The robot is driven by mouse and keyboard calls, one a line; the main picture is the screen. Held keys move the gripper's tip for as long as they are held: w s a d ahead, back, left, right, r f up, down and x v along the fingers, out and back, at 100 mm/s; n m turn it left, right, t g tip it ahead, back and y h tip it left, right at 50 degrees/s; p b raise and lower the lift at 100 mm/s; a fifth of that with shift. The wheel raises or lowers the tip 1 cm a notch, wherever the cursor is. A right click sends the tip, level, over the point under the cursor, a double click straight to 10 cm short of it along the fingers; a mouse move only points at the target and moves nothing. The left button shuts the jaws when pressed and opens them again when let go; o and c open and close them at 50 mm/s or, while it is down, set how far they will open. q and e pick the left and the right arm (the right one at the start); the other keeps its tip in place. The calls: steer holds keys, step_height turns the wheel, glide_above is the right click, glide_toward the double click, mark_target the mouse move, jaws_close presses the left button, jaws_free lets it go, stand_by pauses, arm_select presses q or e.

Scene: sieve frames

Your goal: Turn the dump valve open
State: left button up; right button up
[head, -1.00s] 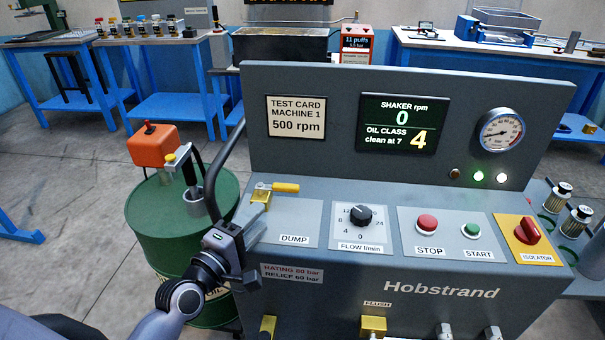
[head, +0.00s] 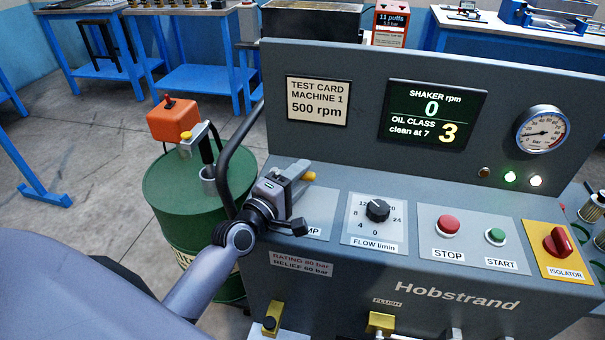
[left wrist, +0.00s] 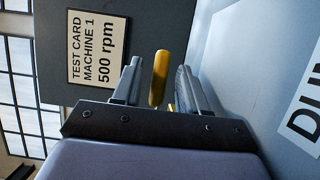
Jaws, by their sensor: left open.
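The dump valve's yellow handle (head: 308,177) shows only at its end in the head view; my left gripper hides the rest. The handle also shows in the left wrist view (left wrist: 159,78), lying between the two fingers with gaps on both sides. My left gripper (head: 297,173) is open at the valve, over the left end of the panel. It shows in the left wrist view (left wrist: 155,88) too. The DUMP label (head: 316,233) is partly covered by my gripper. My right gripper is out of view.
Right of the valve are the flow knob (head: 377,210), the red stop button (head: 448,225), the green start button (head: 495,236) and the red isolator (head: 558,242). The display (head: 433,116) reads 0 rpm, oil class 3. A green drum (head: 180,190) and a black hose (head: 232,150) are left.

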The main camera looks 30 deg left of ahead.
arm_select(q)
steer(key=shift+w+d, duration=0.1)
steer(key=shift+w, duration=0.5)
jaws_close()
